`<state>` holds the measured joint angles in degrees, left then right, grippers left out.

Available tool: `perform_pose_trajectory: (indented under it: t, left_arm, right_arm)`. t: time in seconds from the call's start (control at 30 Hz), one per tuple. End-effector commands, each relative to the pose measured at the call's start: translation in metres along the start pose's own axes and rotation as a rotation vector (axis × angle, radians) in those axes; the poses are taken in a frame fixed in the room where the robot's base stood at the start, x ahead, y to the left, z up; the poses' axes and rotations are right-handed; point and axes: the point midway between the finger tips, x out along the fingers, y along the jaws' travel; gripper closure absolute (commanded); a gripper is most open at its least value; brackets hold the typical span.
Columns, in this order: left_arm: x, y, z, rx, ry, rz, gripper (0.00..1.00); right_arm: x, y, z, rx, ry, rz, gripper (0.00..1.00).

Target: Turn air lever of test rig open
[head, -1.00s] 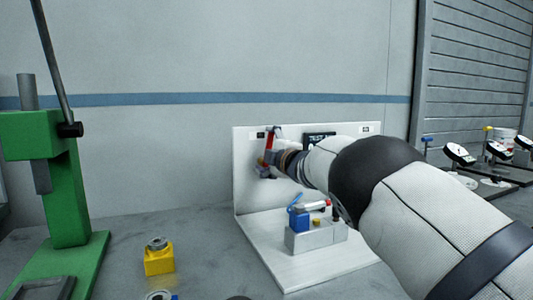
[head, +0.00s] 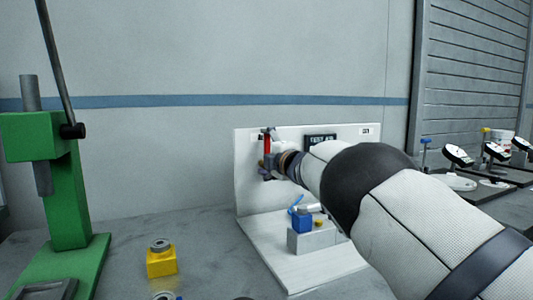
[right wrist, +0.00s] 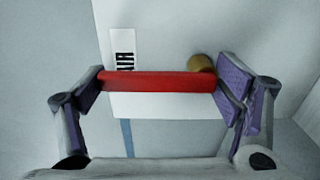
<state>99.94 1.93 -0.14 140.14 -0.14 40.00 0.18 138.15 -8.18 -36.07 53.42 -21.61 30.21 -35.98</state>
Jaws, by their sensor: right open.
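The test rig is a white upright panel (head: 247,185) on a white base. Its red air lever (head: 267,143) stands about upright near the panel's upper left. In the right wrist view the red lever (right wrist: 157,81) lies across the picture between my fingers, with a brass knob (right wrist: 201,62) behind its right end and a label reading AIR (right wrist: 123,49) beside it. My right gripper (right wrist: 165,88) is open around the lever; whether the pads touch its ends I cannot tell. In the head view my right gripper (head: 268,164) is small and partly hidden by its wrist. My left gripper is not in view.
A grey block with a blue part (head: 302,221) sits on the rig's base, partly behind my right arm. A green press (head: 65,185) and a yellow block (head: 161,260) stand to the left. Gauges (head: 458,156) stand at the right.

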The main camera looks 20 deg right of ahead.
Motion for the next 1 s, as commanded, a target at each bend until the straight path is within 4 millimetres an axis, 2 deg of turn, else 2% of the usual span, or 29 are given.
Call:
perform_pose_trajectory:
  t: [0.03, 0.07, 0.4, 0.53, 0.67, 1.0]
  left_arm:
    - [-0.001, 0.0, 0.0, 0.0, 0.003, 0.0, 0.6]
    - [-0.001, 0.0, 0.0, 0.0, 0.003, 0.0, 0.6]
    - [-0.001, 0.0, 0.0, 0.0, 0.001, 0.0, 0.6]
    - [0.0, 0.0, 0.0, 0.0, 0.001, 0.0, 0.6]
    - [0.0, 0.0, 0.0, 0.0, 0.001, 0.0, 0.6]
    - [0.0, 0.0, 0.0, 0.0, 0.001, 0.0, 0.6]
  right_arm:
    - [-0.001, 0.012, 0.0, -0.003, 0.002, 0.019, 0.05]
    - [-0.001, 0.012, 0.0, -0.003, 0.002, 0.018, 0.0]
    - [-0.001, 0.005, -0.001, 0.0, 0.002, 0.008, 0.0]
    - [-0.008, 0.004, -0.001, 0.001, 0.001, 0.005, 0.0]
    - [-0.031, 0.005, 0.0, 0.0, -0.001, 0.006, 0.0]
    - [-0.104, 0.007, 0.0, -0.001, 0.001, 0.011, 0.0]
